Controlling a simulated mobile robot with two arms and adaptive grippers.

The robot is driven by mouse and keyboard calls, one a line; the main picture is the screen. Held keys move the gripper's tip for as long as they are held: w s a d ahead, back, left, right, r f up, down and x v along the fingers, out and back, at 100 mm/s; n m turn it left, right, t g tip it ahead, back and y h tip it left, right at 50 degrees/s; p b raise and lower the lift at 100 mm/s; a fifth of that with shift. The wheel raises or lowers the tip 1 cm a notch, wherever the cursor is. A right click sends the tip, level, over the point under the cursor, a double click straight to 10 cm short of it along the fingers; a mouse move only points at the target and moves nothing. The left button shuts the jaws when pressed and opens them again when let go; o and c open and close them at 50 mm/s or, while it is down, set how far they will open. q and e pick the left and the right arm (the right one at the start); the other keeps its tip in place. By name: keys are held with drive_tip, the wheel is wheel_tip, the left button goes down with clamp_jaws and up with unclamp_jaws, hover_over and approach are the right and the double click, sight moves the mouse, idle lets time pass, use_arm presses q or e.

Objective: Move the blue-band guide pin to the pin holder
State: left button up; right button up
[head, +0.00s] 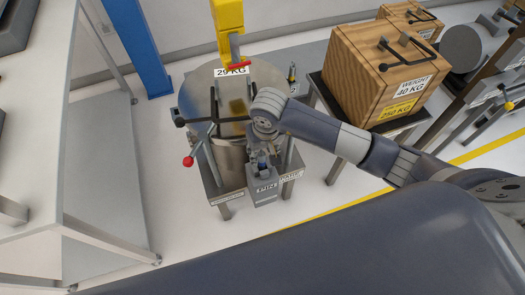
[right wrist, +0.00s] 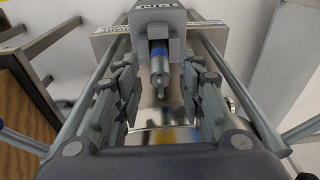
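The blue-band guide pin (right wrist: 159,62) is metallic with a blue band. It stands at the grey pin holder (right wrist: 157,14), its tip pointing toward my wrist camera. In the head view the blue-band pin (head: 262,163) shows small at the top of the pin holder (head: 264,190), beside the round steel chamber. My right gripper (right wrist: 160,97) has its fingers spread on both sides of the pin, with visible gaps and nothing held. In the head view my right gripper (head: 263,148) is just above the pin and partly covers it. My left gripper is out of view.
The steel chamber (head: 190,98) with a 29 KG label stands behind the holder, its red-knobbed lever (head: 188,161) sticking out left. A yellow hoist hook (head: 229,22) hangs above it. Wooden weight crates (head: 375,65) stand right.

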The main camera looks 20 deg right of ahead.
wheel_tip(320, 180, up, 12)
drive_tip(key=s+b, duration=0.1)
drive_tip(key=shift+s, duration=0.25)
drive_tip(key=shift+d, duration=0.1)
idle(0.4)
